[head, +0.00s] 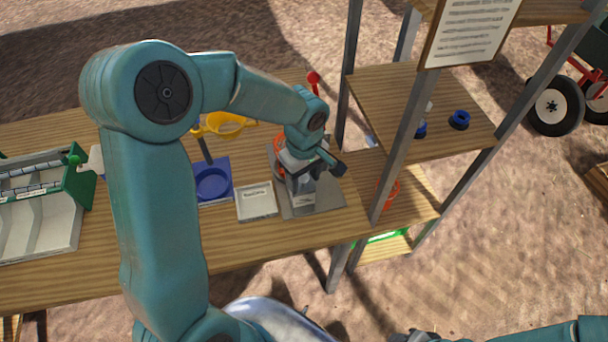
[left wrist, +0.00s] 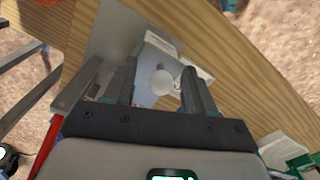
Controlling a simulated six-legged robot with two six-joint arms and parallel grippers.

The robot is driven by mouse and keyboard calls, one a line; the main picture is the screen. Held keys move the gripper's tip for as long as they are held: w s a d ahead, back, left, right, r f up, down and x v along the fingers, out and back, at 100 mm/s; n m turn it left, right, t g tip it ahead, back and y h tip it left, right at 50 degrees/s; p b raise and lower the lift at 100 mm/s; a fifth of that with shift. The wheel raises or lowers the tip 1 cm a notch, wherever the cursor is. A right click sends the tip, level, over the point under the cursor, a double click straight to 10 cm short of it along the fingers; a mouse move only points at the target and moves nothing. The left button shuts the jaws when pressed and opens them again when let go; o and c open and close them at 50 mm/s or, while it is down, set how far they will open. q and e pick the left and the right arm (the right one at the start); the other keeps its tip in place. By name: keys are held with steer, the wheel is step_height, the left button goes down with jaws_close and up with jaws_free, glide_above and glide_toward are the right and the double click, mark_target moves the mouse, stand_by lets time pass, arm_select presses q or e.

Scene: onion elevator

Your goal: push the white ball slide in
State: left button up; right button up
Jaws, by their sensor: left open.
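In the left wrist view the white ball (left wrist: 161,82) shows between the two dark fingers of my left gripper (left wrist: 158,76). The fingers stand apart, one on each side of it in the picture; I cannot tell whether either touches it. The ball sits over a small pale-topped silver device, whose slide is mostly hidden. In the head view my left gripper (head: 304,180) is low over this silver device (head: 301,200), which stands on a grey plate (head: 332,198); my arm hides the ball there. At the bottom right, part of my right arm shows, with its gripper not clear.
Left of the device on the wooden table (head: 240,250) are a white square tray (head: 256,201) and a blue holder (head: 213,181). A yellow ring (head: 226,124) is behind them. A shelf with metal posts (head: 400,140) stands close on the right. A green-ended rack (head: 40,210) is far left.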

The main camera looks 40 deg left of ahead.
arm_select(q)
steer(key=shift+s, duration=0.1)
steer(key=shift+c, duration=0.3)
steer(key=shift+a, duration=0.1)
steer(key=c, duration=0.5)
jaws_close()
steer(key=shift+w+a+p, duration=0.4)
steer(key=shift+w+a, duration=1.35)
steer(key=shift+a, duration=0.15)
steer(key=o, duration=0.6)
jaws_free()
